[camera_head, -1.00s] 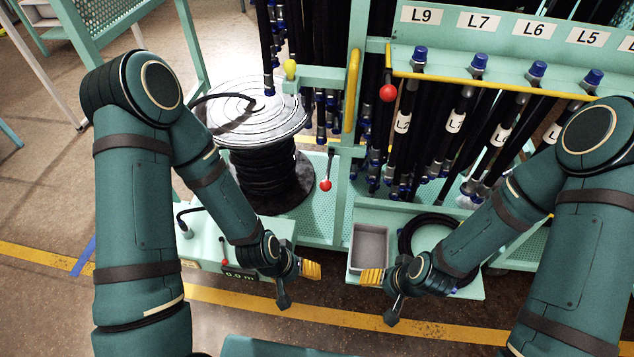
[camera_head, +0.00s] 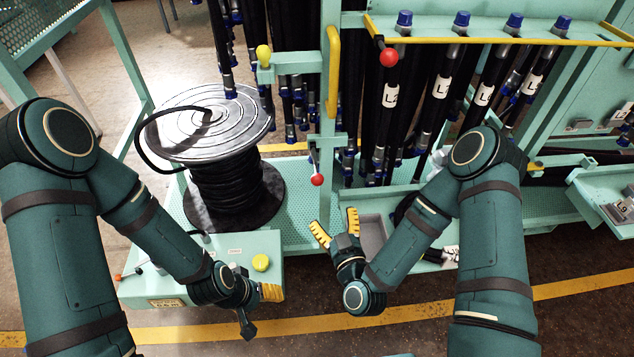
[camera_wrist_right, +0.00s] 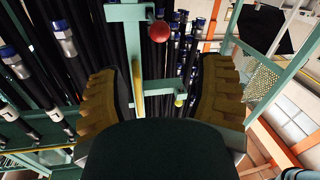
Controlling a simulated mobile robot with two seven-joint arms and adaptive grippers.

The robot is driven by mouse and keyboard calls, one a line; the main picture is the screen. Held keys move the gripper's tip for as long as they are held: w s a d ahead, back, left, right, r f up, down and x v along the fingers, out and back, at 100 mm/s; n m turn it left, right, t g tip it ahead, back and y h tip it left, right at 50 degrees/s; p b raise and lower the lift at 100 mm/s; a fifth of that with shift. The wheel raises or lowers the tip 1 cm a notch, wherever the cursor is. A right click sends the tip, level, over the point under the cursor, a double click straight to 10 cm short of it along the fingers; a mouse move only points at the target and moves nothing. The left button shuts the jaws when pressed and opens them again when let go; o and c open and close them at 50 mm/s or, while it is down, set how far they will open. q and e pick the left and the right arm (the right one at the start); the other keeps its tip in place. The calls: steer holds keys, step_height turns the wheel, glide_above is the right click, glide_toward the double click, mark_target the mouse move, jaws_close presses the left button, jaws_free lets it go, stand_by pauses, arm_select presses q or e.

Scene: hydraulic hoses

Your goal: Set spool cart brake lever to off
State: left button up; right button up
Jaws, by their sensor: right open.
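A short lever with a red ball (camera_head: 317,180) hangs from the green frame beside the spool cart. Its ball also shows near the top middle of the right wrist view (camera_wrist_right: 158,31). A second red ball (camera_head: 388,57) sits higher, at the left end of the hose rack. My right gripper (camera_head: 335,222) is open and empty, its yellow-padded fingers pointing up just below the lower red ball and apart from it. My left gripper (camera_head: 271,293) is low, at the front right corner of the green box; its finger gap is not clear.
A spool (camera_head: 232,185) of black hose with a pale top disc stands at left. A green box (camera_head: 220,265) with a yellow button is in front. A yellow handle (camera_head: 333,70) and yellow knob (camera_head: 263,54) are above. A grey bin (camera_head: 374,232) stands right of my right gripper.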

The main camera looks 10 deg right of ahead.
mark_target(317, 174)
steer(key=w+a, duration=0.1)
steer(key=w, duration=0.7)
steer(key=w+a, duration=0.1)
steer(key=w, duration=0.4)
steer(key=shift+w+a+b, duration=0.1)
steer(key=shift+a+b, duration=0.2)
steer(key=shift+b, duration=0.1)
jaws_close()
steer(key=r+g+p, duration=0.1)
steer(key=r+p, duration=0.1)
steer(key=r+g+p, duration=0.1)
steer(key=r+p, duration=0.1)
steer(key=p, duration=0.1)
steer(key=shift+w, duration=0.2)
steer(key=r+g+p, duration=0.1)
steer(key=p, duration=0.1)
steer(key=r+g+p, duration=0.1)
steer(key=shift+w+r+m+h+p, duration=0.15)
steer(key=shift+w+m+h+p, duration=0.15)
steer(key=shift+w+p, duration=0.1)
steer(key=shift+w+r+g+p, duration=0.3)
steer(key=shift+r+g+p, duration=0.1)
steer(key=shift+g, duration=0.4)
steer(key=shift+w+r, duration=0.35)
steer(key=shift+r, duration=0.05)
